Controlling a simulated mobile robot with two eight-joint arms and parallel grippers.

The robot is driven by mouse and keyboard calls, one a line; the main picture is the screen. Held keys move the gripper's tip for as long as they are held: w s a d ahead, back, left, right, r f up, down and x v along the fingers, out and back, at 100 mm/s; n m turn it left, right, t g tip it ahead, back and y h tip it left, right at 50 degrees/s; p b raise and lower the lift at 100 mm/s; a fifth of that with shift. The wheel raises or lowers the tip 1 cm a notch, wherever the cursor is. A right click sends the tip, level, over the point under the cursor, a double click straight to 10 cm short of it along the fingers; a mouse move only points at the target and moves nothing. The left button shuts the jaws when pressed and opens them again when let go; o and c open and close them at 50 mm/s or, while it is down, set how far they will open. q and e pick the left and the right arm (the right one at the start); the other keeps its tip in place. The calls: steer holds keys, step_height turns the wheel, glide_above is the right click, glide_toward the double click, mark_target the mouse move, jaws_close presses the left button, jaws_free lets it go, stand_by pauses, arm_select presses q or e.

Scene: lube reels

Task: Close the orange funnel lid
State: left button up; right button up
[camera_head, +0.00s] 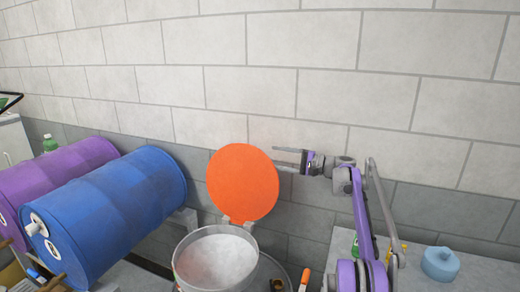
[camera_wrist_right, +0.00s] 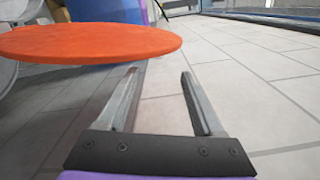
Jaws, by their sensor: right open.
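The orange funnel lid (camera_head: 242,184) is a round disc standing upright, raised at the back of the funnel (camera_head: 216,260), whose open pale bowl faces up below it. My right gripper (camera_head: 274,159) is open at the lid's upper right edge, with its fingers pointing left. From the head view I cannot tell whether it touches the lid. In the right wrist view the lid (camera_wrist_right: 90,42) lies at the upper left, beyond and left of the open fingers (camera_wrist_right: 158,75). Nothing is between the fingers. My left gripper is not in view.
A blue drum (camera_head: 115,210) and a purple drum (camera_head: 60,178) lie on their sides at the left. A block wall (camera_head: 300,60) stands behind. A light blue container (camera_head: 440,263) sits on a grey surface at the right. An orange-capped item (camera_head: 304,278) stands right of the funnel.

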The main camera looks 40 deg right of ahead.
mark_target(250, 154)
steer(key=p+x, duration=0.1)
steer(key=x, duration=0.9)
steer(key=shift+w+f, duration=0.1)
steer(key=shift+w+a+f, duration=0.1)
steer(key=shift+w+a, duration=0.1)
steer(key=shift+w, duration=0.2)
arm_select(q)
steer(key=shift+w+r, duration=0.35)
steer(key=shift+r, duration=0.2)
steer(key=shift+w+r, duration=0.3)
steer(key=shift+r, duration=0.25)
arm_select(e)
jaws_close()
